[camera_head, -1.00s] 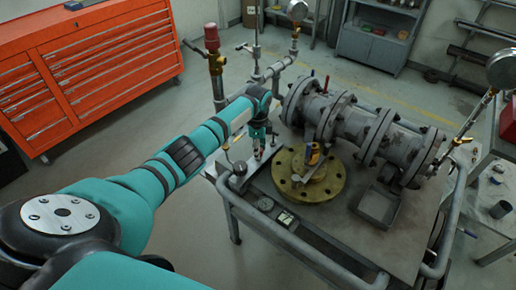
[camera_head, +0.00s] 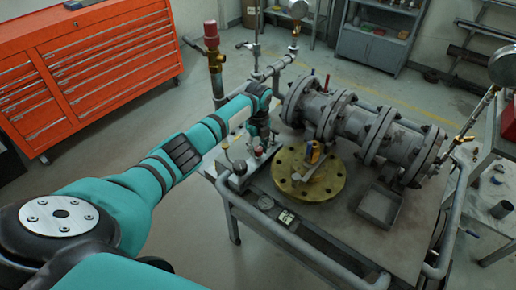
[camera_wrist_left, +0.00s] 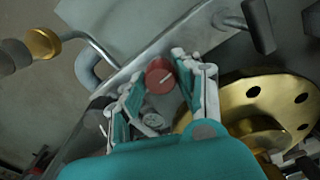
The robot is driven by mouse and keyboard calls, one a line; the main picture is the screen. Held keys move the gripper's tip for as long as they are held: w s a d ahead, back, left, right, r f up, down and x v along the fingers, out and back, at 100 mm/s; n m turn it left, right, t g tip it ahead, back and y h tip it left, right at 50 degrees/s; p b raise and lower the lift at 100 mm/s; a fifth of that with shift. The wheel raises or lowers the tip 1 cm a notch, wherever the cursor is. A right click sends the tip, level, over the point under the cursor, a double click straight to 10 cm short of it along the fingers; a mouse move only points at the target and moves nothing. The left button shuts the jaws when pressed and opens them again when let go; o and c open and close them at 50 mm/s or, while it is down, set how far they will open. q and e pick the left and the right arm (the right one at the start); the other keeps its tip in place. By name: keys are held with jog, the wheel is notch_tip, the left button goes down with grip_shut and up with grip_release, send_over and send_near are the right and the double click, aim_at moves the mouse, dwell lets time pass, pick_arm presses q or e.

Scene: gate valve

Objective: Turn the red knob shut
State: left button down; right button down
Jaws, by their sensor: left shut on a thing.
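The red knob (camera_wrist_left: 160,76) is round, with a pale line across its top. It sits between the fingertips of my left gripper (camera_wrist_left: 160,68) in the left wrist view. The gripper is shut on it, one finger on each side. In the head view the knob (camera_head: 259,151) shows as a small red spot below my left gripper (camera_head: 260,143), at the left end of the bench by the pipework. The knob's underside and mounting are hidden. My right gripper is in neither view.
A brass flange (camera_head: 328,188) lies right of the knob, with grey flanged pipework (camera_head: 350,122) behind it. A bench rail (camera_head: 290,247) runs along the front, and an orange tool chest (camera_head: 80,75) stands back left.

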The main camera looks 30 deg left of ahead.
aim_at(258, 149)
pick_arm(q)
jog(key=shift+w+r+m, duration=0.1)
jog(key=shift+m, duration=0.5)
jog(key=c, duration=0.9)
grip_release()
jog(key=shift+c, duration=0.2)
notch_tip(258, 149, up, 12)
